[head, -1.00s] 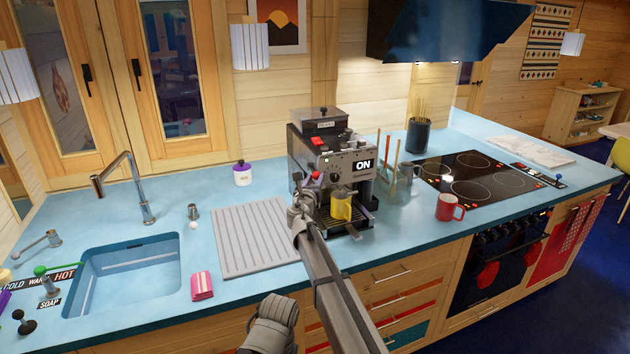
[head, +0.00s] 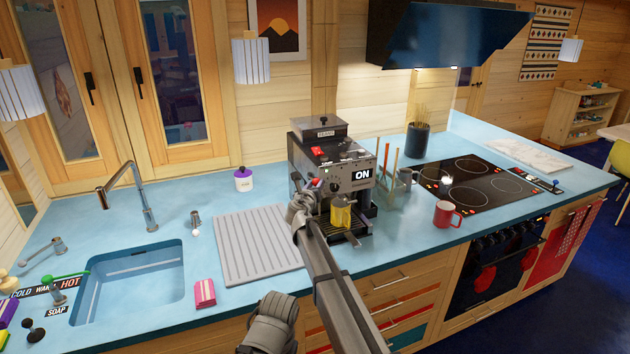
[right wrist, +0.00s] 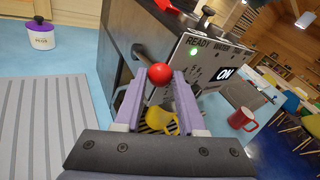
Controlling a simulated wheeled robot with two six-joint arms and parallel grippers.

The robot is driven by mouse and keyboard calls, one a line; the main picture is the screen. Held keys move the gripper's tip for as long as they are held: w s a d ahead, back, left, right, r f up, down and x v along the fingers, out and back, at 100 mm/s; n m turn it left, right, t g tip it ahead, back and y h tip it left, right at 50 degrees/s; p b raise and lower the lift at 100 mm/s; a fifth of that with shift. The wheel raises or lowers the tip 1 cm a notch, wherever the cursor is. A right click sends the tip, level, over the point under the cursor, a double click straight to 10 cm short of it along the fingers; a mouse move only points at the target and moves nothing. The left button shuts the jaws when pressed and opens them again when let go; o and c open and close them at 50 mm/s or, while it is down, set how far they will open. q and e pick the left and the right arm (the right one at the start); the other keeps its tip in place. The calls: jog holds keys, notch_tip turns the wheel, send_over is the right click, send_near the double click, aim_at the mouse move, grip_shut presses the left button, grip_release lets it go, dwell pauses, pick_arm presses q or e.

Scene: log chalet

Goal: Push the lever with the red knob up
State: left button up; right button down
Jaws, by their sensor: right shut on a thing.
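The coffee machine (head: 318,155) stands on the blue counter with a lit ON display. Its lever's red knob (right wrist: 160,75) shows in the right wrist view, between the two purple-grey fingers. My right gripper (head: 305,191) is shut on the lever with the red knob, at the machine's left front side. A yellow mug (head: 341,213) stands on the machine's drip tray, just right of the gripper. My left gripper is not in view.
A ribbed grey mat (head: 258,245) lies left of the machine. A red mug (head: 445,214), a grey jug (head: 405,179) and the hob (head: 475,182) are to the right. A purple-lidded jar (head: 243,179) stands behind the mat. The sink (head: 130,280) is at far left.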

jog(key=shift+w+r+n+g+p, duration=0.1)
jog(key=shift+r+n+g+p, duration=0.25)
jog(key=shift+p, duration=0.2)
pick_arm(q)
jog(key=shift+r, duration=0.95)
pick_arm(e)
jog(key=c, duration=0.5)
grip_release()
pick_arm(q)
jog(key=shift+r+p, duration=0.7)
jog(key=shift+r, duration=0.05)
pick_arm(e)
jog(key=v, duration=0.8)
jog(key=shift+f, duration=0.1)
